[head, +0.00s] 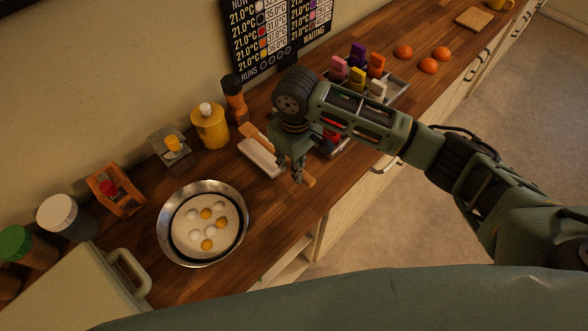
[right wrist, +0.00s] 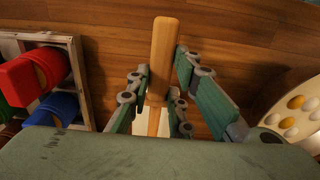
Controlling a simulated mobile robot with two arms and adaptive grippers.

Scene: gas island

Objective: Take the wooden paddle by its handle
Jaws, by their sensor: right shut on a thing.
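The wooden paddle shows in the head view with its light wooden handle end (head: 308,181) sticking out past my right gripper (head: 291,167). Its other end shows above a white rest (head: 262,157) on the counter. In the right wrist view the round handle (right wrist: 164,55) stands between the two fingers of my right gripper (right wrist: 158,98), which is shut on it. The middle of the paddle is hidden by the gripper. My left gripper is not in view.
A round pan (head: 164,225) with white and yellow pieces stands to the left of the gripper. A yellow canister (head: 210,128) and a wooden mill (head: 235,97) stand behind. A tray (head: 398,94) with coloured blocks lies to the right. The counter's front edge is close.

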